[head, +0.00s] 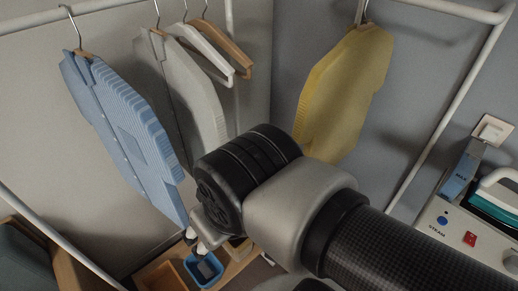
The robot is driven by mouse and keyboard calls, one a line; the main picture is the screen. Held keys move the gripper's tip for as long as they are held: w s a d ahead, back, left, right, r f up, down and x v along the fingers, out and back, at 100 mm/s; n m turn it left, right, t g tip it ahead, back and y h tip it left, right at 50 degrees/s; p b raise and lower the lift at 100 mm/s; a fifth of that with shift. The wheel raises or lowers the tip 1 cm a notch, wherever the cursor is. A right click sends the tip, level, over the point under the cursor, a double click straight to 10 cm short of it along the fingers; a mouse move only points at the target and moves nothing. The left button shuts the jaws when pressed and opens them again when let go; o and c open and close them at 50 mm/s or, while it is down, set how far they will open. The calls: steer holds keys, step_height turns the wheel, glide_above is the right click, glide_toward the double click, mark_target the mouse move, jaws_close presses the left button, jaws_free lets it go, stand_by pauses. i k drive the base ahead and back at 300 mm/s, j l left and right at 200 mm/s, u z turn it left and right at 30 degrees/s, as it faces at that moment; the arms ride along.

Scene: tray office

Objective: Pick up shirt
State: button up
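A blue shirt (125,125) hangs on a hanger from a white rail at the left. A pale grey shirt (185,85) hangs to its right, its lower part behind my arm. A yellow shirt (345,90) hangs from another rail at the right, its lower edge close to my arm in the picture. My gripper (196,241) points down, just right of the blue shirt's lower end in the picture. Its body is mostly hidden behind my wrist and only small pale tips show. I see no shirt in it, and cannot tell if it touches the blue one.
A white hanger (205,52) and a wooden hanger (232,52) hang empty between the shirts. Below are a blue tray (205,272) and an orange-brown tray (160,278). At the right, a panel with buttons (470,240) stands near an iron (497,200). White rack posts stand at both sides.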

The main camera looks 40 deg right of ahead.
mark_target(336, 97)
steer(key=z, duration=2)
